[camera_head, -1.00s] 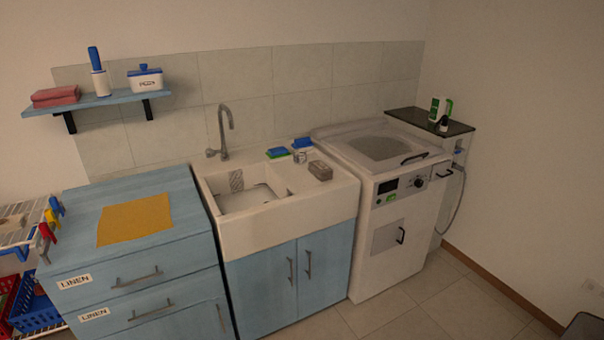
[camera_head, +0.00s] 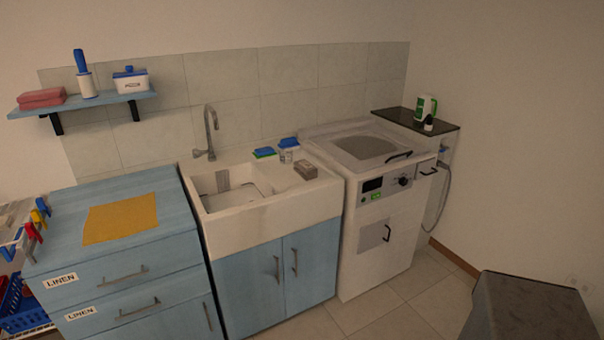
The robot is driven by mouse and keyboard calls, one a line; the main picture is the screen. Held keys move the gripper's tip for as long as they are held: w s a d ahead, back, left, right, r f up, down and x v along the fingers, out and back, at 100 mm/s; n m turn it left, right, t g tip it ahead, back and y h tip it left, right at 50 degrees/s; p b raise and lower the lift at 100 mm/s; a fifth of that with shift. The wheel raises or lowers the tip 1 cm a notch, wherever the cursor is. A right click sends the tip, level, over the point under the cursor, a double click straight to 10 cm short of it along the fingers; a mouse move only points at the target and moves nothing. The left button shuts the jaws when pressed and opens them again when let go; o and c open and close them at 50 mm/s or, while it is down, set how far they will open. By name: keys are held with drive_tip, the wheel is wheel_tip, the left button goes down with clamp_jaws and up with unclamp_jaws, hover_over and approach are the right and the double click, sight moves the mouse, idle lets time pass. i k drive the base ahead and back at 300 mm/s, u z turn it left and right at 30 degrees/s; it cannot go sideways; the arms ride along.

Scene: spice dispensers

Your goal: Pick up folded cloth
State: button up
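A stack of folded reddish-pink cloth (camera_head: 42,98) lies at the left end of the blue wall shelf (camera_head: 85,102). A flat yellow cloth (camera_head: 121,218) lies on top of the blue linen cabinet (camera_head: 62,212), below the shelf. I cannot tell from its look whether the yellow cloth is folded. Nothing is touching either cloth. My gripper is not in view.
The shelf also holds a blue-handled roller (camera_head: 86,82) and a white box with blue lid (camera_head: 131,80). A sink (camera_head: 262,225) and a white washing machine (camera_head: 378,235) stand right of the cabinet. A dark grey box-like thing (camera_head: 530,308) fills the lower right.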

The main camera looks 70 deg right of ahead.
sight(308, 171)
drive_tip(key=u, duration=0.1)
drive_tip(key=k, duration=1.2)
drive_tip(key=z, duration=0.8)
drive_tip(key=i, duration=1.15)
